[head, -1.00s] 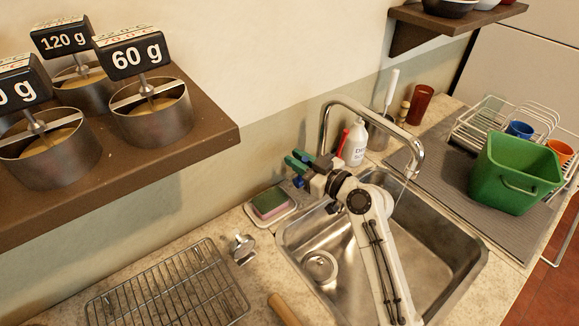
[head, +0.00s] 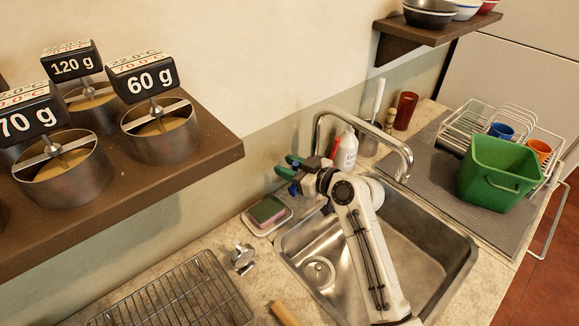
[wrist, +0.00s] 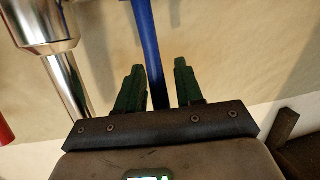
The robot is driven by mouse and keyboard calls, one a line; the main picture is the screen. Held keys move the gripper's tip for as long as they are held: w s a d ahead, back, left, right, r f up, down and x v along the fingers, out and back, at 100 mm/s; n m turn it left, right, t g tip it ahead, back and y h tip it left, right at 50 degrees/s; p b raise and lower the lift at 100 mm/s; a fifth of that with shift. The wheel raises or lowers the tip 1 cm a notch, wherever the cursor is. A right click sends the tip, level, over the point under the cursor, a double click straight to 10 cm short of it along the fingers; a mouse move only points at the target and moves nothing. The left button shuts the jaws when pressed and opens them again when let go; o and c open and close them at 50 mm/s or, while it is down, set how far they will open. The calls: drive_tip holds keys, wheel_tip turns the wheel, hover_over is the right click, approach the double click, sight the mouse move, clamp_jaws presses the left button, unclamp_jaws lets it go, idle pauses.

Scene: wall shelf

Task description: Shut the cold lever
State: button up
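The cold lever is a blue bar (wrist: 148,50) in the wrist view. It runs down from the top edge between my two green fingers, nearer the left one, and its lower end is hidden behind my gripper's body. My gripper (wrist: 159,66) is open, with a gap to the right of the bar. In the head view my gripper (head: 287,166) is behind the sink's left back corner, near the wall. The chrome tap (head: 358,117) arches over the sink, and its base is mostly hidden by my arm.
A red lever end (wrist: 4,130) and a chrome tap body (wrist: 45,25) are left in the wrist view. A sponge dish (head: 266,214) lies left of the sink (head: 425,262). A white bottle (head: 345,152) stands behind the tap. A brown shelf (head: 215,150) with weights overhangs at left.

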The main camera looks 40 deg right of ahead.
drive_tip(key=v, duration=1.1)
drive_tip(key=shift+p, duration=0.3)
idle(0.3)
